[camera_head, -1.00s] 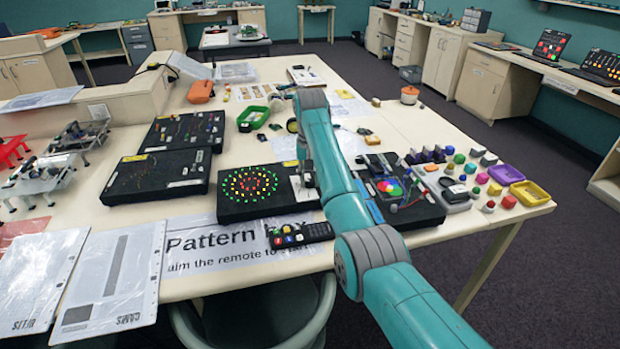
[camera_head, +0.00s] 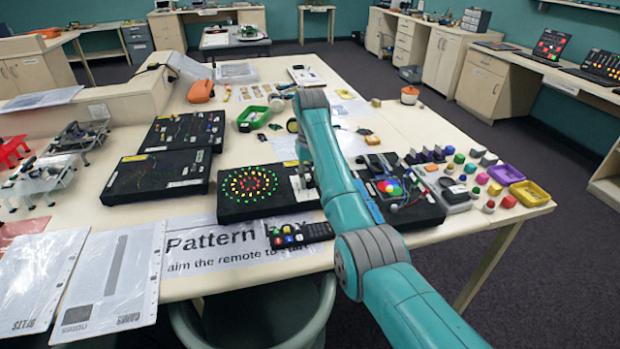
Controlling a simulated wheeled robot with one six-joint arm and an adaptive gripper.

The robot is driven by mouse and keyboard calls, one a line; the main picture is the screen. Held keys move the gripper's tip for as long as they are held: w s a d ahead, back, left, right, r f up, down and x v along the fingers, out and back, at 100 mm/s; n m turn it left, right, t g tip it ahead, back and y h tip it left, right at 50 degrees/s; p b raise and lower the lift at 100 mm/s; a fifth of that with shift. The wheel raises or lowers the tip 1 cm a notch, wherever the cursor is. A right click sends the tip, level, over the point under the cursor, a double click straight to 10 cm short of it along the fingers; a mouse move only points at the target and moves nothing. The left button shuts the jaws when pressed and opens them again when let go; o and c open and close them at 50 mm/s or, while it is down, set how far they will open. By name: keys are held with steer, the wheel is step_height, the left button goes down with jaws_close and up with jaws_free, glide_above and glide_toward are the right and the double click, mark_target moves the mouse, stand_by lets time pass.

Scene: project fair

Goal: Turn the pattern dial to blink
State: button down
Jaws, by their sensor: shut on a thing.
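The pattern box (camera_head: 247,212) is a black box on the table with rings of red, yellow and green lights on its top. A pale panel (camera_head: 303,192) is at its right end. My gripper (camera_head: 306,172) is at this panel, partly hidden by my teal arm. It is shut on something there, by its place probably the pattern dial. The dial itself is hidden, so its setting cannot be read. A black remote (camera_head: 302,235) with coloured buttons lies in front of the box on the "Pattern box" sheet (camera_head: 205,251).
A black box with a coloured disc (camera_head: 388,187) stands close on the right of my arm. Several coloured blocks and balls, a purple tray (camera_head: 505,173) and a yellow tray (camera_head: 531,193) lie beyond it. Two more black boxes (camera_head: 155,178) are on the left.

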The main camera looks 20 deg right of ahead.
steer(key=c, duration=0.8)
jaws_free()
steer(key=shift+c, duration=0.2)
